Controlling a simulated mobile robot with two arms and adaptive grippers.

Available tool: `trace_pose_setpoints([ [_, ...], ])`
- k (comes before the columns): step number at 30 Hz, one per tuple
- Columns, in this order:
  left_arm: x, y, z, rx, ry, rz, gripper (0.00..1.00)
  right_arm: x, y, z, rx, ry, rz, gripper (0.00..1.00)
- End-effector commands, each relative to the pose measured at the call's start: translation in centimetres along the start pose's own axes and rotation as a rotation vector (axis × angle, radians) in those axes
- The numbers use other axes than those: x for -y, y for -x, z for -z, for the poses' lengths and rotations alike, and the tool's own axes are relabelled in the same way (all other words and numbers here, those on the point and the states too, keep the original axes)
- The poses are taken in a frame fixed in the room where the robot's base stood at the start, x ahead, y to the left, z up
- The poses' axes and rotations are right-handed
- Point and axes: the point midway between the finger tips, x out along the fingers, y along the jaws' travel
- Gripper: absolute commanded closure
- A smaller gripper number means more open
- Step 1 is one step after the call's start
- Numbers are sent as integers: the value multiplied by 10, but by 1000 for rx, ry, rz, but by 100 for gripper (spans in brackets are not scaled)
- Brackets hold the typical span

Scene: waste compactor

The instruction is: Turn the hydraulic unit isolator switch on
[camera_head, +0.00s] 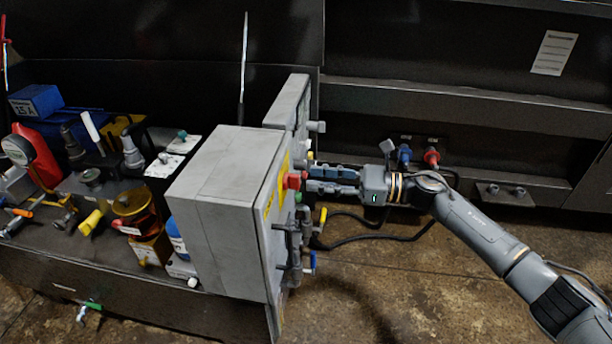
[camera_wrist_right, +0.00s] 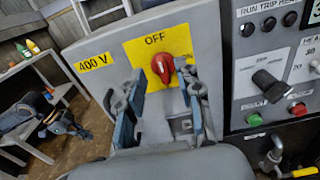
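The isolator switch is a red rotary knob (camera_wrist_right: 161,69) on a yellow plate (camera_wrist_right: 179,42) marked OFF, on a grey cabinet. Its grip bar looks roughly upright, toward the OFF word. In the head view the red knob (camera_head: 293,181) shows on the right-hand face of the grey cabinet (camera_head: 219,192). My right gripper (camera_head: 309,179) points at that face, its tips close to the knob. In the right wrist view my right gripper (camera_wrist_right: 160,75) is open, one finger on each side of the knob. The right finger is very near it; I cannot tell if it touches. My left gripper is out of view.
A control panel with a black selector (camera_wrist_right: 270,86) and a red button (camera_wrist_right: 299,109) stands right of the switch. Pipes and valves (camera_head: 290,240) are below my right gripper. Clutter, including a blue box (camera_head: 36,101), fills the bench at left. Cables (camera_head: 375,238) hang below my arm.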

Motion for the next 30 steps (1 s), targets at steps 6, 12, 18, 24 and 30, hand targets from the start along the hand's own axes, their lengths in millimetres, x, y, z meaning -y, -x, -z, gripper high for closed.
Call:
trace_pose_setpoints([
  [6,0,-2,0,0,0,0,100,0,-28,0,0,0,-1,65],
  [12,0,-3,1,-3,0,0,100,0,-35,0,0,0,1,65],
  [18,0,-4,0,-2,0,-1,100,0,-35,0,0,0,1,65],
  [24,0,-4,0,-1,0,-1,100,0,-35,0,0,-1,1,100],
  [30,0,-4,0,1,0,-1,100,0,-35,0,0,-3,0,100],
])
